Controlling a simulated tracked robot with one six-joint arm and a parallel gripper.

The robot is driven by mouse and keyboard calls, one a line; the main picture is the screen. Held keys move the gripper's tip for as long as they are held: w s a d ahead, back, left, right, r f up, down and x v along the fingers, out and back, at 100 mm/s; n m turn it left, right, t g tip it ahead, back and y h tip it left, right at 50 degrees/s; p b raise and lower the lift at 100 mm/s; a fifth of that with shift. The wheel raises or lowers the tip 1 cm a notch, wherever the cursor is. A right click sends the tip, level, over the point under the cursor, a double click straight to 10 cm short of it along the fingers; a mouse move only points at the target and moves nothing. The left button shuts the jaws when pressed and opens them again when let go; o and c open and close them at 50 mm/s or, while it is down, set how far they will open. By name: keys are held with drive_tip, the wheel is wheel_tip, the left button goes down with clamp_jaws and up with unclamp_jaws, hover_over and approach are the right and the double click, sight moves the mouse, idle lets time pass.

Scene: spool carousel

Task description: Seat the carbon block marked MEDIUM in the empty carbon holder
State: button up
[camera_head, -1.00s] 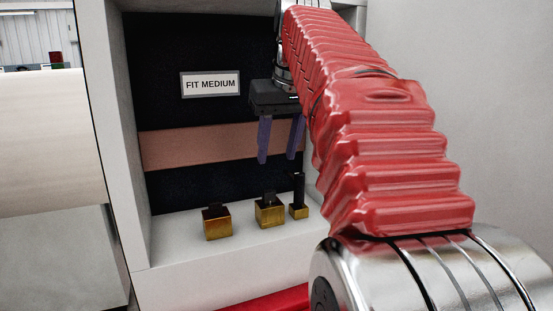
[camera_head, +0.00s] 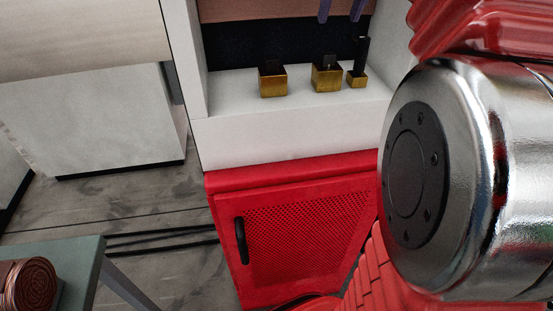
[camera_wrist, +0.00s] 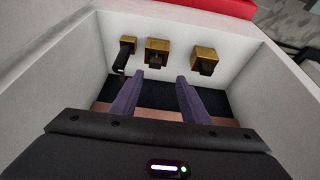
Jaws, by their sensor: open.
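Three brass-coloured pieces with black parts stand in a row on the white ledge of a recess. In the head view, the left piece (camera_head: 273,84) and the middle piece (camera_head: 326,79) have short black tops. The right piece (camera_head: 357,81) is smaller, with a tall black post (camera_head: 361,53). The wrist view shows the row reversed, the tall-post piece (camera_wrist: 127,43) at left, then the middle piece (camera_wrist: 158,47) and the other (camera_wrist: 204,56). No markings are readable, so I cannot tell which is MEDIUM or where the empty holder is. My gripper (camera_wrist: 161,79) is open and empty, its purple fingers apart from the pieces, above the ledge.
White side walls (camera_head: 185,60) bound the recess. Below the ledge is a red cabinet (camera_head: 300,230) with a perforated door and black handle (camera_head: 241,240). A grey-green table (camera_head: 75,262) with a coiled item (camera_head: 28,284) stands at lower left. Open floor lies between.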

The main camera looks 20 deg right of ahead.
drive_tip(key=s+a+f+n, duration=0.1)
drive_tip(key=s+a+f, duration=0.3)
drive_tip(key=a+f, duration=0.3)
drive_tip(key=s+a+f+n, duration=0.1)
drive_tip(key=s+a+f, duration=0.4)
drive_tip(key=f, duration=0.7)
drive_tip(key=s+a+f+t+y, duration=0.1)
drive_tip(key=s+a+f, duration=0.4)
drive_tip(key=a+f, duration=0.4)
drive_tip(key=shift+s+f+n, duration=0.15)
drive_tip(key=shift+f+n, duration=0.25)
drive_tip(key=shift+f, duration=0.1)
drive_tip(key=shift+c, duration=0.3)
